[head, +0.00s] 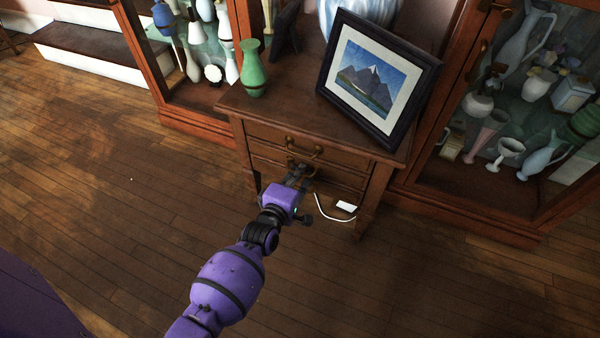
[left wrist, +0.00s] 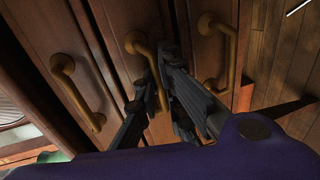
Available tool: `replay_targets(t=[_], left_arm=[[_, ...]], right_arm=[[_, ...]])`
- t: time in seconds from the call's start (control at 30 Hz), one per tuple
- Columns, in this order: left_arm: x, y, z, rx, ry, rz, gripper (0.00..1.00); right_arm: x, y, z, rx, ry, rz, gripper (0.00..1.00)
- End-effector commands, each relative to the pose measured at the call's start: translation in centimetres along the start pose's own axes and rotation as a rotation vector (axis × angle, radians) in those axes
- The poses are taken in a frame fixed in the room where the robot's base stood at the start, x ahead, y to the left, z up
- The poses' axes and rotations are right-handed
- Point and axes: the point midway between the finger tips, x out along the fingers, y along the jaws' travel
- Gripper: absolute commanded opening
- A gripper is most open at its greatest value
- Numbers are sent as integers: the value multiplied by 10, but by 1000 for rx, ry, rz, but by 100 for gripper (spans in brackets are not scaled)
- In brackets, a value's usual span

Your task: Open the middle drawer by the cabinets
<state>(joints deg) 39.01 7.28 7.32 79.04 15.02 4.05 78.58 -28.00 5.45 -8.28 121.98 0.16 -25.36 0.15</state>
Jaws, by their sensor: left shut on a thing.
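A small brown wooden table with stacked drawers (head: 265,131) stands between two glass cabinets in the head view. The left wrist view shows three drawer fronts, each with a brass handle; the middle drawer (left wrist: 125,14) has a curved handle (left wrist: 137,42). My left gripper (head: 300,176) is at the table's front, and in the left wrist view its dark fingers (left wrist: 154,88) are closed around the middle handle, covering part of it. The middle drawer front looks about level with its neighbours. My right gripper is not in view.
A green vase (head: 252,70) and a framed mountain picture (head: 370,80) stand on the tabletop. Glass cabinets full of vases flank the table, left (head: 140,50) and right (head: 440,170). A white object (head: 346,206) lies low by the table's front. The wooden floor ahead is clear.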

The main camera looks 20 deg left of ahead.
Motion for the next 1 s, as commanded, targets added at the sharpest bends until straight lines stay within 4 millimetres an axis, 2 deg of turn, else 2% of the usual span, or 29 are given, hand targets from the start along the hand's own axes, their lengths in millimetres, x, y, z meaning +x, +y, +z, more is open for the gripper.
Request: replay_targets(t=[0.17, 0.37, 0.7, 1.0], left_arm=[[-9, -1, 0, -1, 0, 0, 0], [-42, -6, 0, 0, 0, -3, 0], [-131, -24, 0, 0, 0, -3, 0], [-207, -40, 0, 0, -1, -2, 0]], right_arm=[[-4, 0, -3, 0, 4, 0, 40], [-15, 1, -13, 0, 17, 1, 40], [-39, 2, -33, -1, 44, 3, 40], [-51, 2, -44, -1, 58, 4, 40]])
